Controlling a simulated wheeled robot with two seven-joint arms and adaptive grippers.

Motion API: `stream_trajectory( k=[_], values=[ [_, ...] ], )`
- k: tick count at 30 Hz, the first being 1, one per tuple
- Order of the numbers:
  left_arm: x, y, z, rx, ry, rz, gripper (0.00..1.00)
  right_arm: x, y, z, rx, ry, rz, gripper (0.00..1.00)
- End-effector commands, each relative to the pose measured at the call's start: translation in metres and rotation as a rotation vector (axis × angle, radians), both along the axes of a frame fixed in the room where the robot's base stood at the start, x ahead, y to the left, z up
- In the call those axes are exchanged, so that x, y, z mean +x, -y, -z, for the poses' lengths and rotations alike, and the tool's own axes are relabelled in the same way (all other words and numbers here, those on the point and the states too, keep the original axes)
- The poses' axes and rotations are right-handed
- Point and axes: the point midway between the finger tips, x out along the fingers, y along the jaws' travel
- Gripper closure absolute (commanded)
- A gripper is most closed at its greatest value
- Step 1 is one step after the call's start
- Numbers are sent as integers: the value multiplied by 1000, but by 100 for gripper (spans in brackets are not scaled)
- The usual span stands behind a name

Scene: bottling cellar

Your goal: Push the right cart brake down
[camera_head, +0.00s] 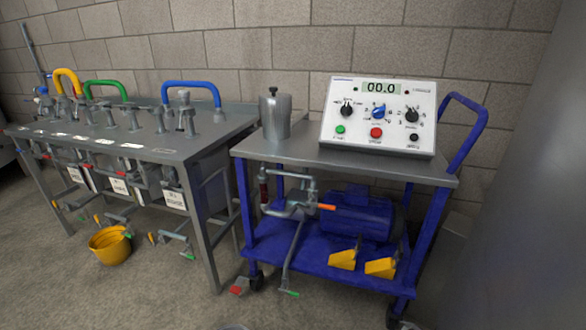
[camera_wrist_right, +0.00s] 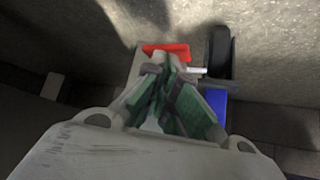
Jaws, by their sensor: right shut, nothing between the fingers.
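The blue cart (camera_head: 312,243) stands at the right of the head view. A red brake pedal (camera_head: 239,288) shows beside its front left caster. The front right caster (camera_head: 394,316) is at the bottom edge, and no red pedal can be made out there. In the right wrist view, a red brake pedal (camera_wrist_right: 166,50) lies just beyond my right gripper (camera_wrist_right: 170,70), beside a black caster (camera_wrist_right: 219,52). My right gripper has green-lined fingers, closed together and empty. Its tips overlap the pedal's lower edge in the picture; I cannot tell if they touch. My left gripper is not in view.
The cart carries a meter box (camera_head: 378,120), a steel canister (camera_head: 275,115), a blue motor (camera_head: 352,215) and yellow wedges (camera_head: 342,260). A grey bench (camera_head: 130,140) stands to its left. A yellow bucket (camera_head: 109,246) is on the floor. A grey surface (camera_head: 520,200) fills the right side.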

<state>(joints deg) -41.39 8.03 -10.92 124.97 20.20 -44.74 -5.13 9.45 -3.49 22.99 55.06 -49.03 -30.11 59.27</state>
Motion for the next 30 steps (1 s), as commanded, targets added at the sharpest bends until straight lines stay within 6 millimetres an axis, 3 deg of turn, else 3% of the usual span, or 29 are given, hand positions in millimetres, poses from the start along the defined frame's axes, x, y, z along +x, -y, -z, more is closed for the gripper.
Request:
stream_trajectory(
  k=[30],
  values=[
    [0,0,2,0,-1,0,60,1,0,15,0,2,-1,100]
  ],
)
